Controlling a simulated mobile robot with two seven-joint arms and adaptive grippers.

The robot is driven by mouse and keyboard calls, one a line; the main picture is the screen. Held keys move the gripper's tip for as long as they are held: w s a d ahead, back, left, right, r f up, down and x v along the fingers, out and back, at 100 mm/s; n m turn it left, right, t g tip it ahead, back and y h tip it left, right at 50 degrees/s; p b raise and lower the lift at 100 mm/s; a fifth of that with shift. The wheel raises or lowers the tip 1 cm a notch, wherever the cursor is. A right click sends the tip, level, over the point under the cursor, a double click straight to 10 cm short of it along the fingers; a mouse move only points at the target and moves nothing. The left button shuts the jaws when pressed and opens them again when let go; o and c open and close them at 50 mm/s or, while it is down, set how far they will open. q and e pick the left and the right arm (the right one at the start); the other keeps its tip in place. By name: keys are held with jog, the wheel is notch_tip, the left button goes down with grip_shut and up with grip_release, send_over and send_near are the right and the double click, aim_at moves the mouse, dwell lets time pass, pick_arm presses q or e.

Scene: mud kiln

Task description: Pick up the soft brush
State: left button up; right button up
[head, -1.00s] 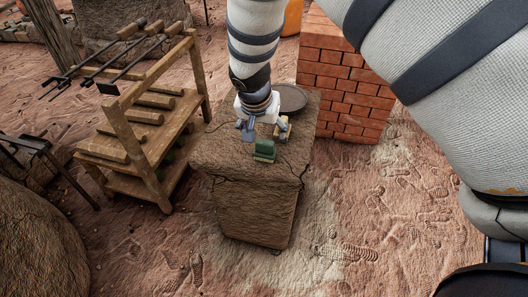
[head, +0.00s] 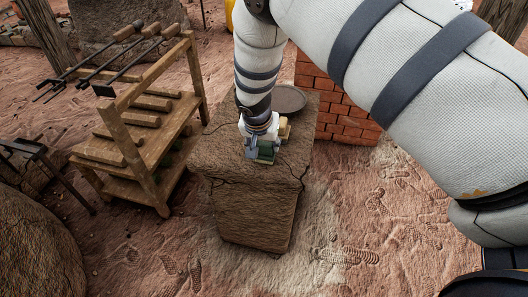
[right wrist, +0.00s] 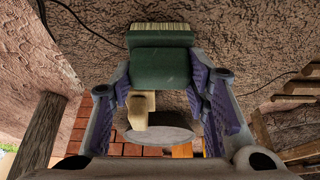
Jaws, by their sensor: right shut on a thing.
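The soft brush, a green block (head: 267,151) with pale bristles, is on top of the clay pedestal (head: 213,165). In the right wrist view the brush (right wrist: 160,66) sits between the two purple-padded fingers, its bristles at the far side. My right gripper (head: 258,153) reaches down from above and is shut on the brush; it shows in the right wrist view too (right wrist: 162,82). I cannot tell whether the brush still touches the pedestal. My left gripper is not in view.
A pale tan block (head: 284,131) stands close behind the gripper. A round dark plate (head: 288,98) lies at the pedestal's back. A brick stack (head: 345,112) stands behind right, and a wooden rack (head: 137,150) with tools stands left. Sandy ground is open in front.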

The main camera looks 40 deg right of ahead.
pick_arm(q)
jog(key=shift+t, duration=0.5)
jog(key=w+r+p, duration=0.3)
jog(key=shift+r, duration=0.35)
pick_arm(e)
notch_tip(320, 180, up, 28)
